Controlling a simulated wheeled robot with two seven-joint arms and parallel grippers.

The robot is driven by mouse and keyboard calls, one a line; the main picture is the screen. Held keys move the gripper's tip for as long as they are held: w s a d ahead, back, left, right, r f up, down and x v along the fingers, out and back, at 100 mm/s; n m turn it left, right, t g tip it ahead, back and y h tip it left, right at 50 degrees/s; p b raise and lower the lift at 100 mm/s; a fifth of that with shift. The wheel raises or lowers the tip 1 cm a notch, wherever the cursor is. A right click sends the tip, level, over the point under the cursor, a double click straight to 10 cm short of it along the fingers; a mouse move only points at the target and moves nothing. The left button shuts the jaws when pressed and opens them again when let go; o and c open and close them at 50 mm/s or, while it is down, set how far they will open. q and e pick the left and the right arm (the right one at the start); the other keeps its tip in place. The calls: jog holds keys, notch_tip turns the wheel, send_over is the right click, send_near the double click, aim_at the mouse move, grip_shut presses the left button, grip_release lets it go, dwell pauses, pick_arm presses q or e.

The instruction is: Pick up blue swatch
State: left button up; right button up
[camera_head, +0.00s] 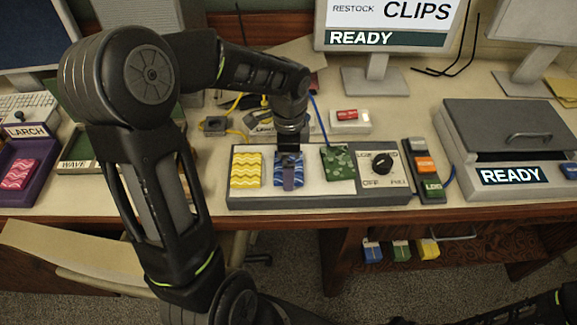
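The blue wave-patterned swatch (281,181) lies on the pale panel of a grey device (312,198) between a yellow swatch (246,169) and a green swatch (338,163). My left gripper (290,184) points straight down over the blue swatch and hides its middle. I cannot tell whether the fingers touch it or how far apart they are. My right gripper is out of view.
A dial (381,163) sits right of the green swatch. A remote-like block (427,168) stands beside the device, then a grey lidded box (510,135). A purple tray (12,190) with a pink swatch (18,174) is far left.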

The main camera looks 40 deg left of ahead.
pick_arm(q)
jog(key=shift+c, duration=0.2)
jog(key=c, duration=1.1)
jog(key=shift+o, duration=0.2)
notch_tip(320, 180, up, 10)
jog(key=b, duration=0.1)
dwell(0.7)
